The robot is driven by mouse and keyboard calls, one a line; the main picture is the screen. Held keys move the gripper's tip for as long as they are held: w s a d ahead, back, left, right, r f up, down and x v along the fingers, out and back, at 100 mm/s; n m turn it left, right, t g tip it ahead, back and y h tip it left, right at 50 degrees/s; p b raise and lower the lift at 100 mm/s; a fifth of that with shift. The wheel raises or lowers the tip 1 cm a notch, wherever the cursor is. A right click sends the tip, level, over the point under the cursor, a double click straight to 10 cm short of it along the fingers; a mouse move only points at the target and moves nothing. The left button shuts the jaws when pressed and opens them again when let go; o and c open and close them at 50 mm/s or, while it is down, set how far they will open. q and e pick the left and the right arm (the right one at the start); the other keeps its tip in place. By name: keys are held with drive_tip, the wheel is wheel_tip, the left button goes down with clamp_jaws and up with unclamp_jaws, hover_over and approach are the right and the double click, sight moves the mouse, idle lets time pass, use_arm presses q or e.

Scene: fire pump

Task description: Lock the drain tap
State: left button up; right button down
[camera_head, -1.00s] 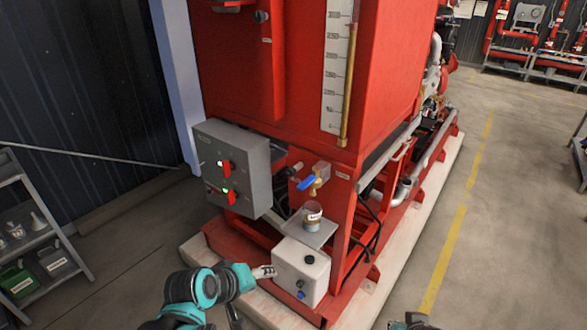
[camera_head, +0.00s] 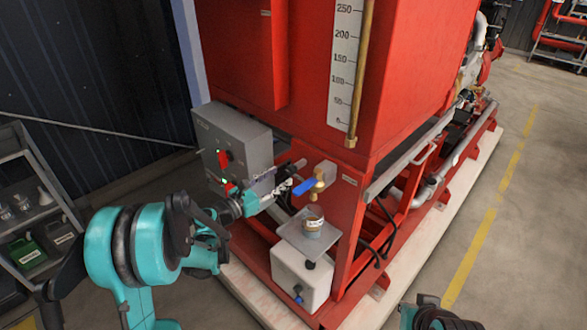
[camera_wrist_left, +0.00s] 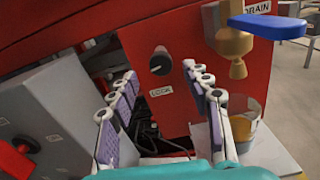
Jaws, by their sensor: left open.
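The brass drain tap (camera_head: 319,182) with its blue lever (camera_head: 304,187) sits on the red frame. The tap body (camera_wrist_left: 229,42) also shows at the upper right of the left wrist view, under a "DRAIN" label, its blue lever (camera_wrist_left: 266,26) pointing right. A dark round knob (camera_wrist_left: 160,61) above a "LOCK" label is on the red panel left of the tap. My left gripper (camera_head: 280,188) is open and empty, just left of the lever. In the left wrist view its spread fingers (camera_wrist_left: 162,88) flank the knob from in front. My right gripper (camera_head: 432,316) is only partly visible at the bottom edge.
A grey control box (camera_head: 232,146) with red switches stands left of my left gripper. A cup (camera_head: 312,226) sits on a small metal shelf below the tap, above a white container (camera_head: 300,278). Open floor lies to the right.

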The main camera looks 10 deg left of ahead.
sight(289, 171)
use_arm(q)
drive_tip(key=b+x, duration=0.1)
drive_tip(key=x, duration=0.5)
drive_tip(key=shift+w+d, duration=0.15)
drive_tip(key=shift+d, duration=0.05)
clamp_jaws()
